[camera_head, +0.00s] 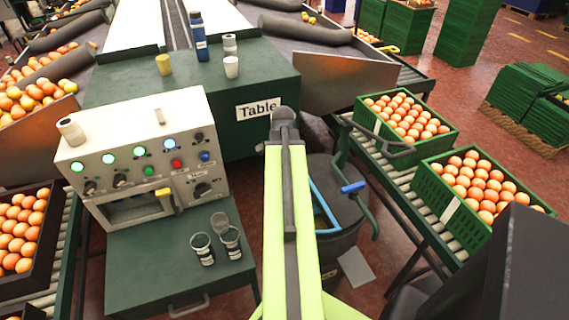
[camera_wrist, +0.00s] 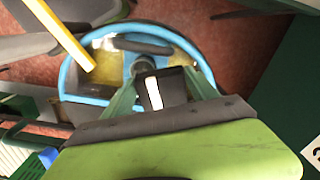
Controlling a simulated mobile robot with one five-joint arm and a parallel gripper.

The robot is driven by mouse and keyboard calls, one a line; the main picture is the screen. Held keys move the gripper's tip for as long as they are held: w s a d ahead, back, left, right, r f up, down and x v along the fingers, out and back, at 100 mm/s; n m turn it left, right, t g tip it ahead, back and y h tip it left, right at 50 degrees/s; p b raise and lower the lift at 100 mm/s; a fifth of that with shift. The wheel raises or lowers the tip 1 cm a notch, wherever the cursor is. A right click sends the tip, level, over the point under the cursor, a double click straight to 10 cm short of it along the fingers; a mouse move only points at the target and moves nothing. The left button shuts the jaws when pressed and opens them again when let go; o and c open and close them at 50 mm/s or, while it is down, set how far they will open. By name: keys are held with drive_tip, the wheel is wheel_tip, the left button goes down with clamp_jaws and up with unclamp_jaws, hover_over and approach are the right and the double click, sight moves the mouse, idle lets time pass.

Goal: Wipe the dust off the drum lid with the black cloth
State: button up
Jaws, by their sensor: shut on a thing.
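In the wrist view my gripper (camera_wrist: 162,88) is shut on a black piece with a white stripe, which looks like the black cloth (camera_wrist: 176,82); its folds are hard to make out. Below it is a round, blue-rimmed top, apparently the drum lid (camera_wrist: 185,58), with a dark handle and yellowish, dust-like patches. The cloth overlaps its near part in the picture; whether they touch I cannot tell. In the head view the dark drum (camera_head: 343,240) stands right of my arm, part of its blue edging showing. My arm hides my gripper and the cloth there.
A dark green table (camera_head: 225,90) with bottles and cups is behind. A control box (camera_head: 135,150) stands left. Orange-filled green crates (camera_head: 432,190) sit on a roller conveyor at right. A blue-handled lever (camera_head: 353,187) stands by the drum. A yellow bar (camera_wrist: 60,35) crosses the wrist view's upper left.

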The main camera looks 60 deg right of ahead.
drive_tip(key=shift+r+p, duration=0.85)
drive_tip(key=shift+r, duration=0.35)
drive_tip(key=shift+w+f, duration=0.1)
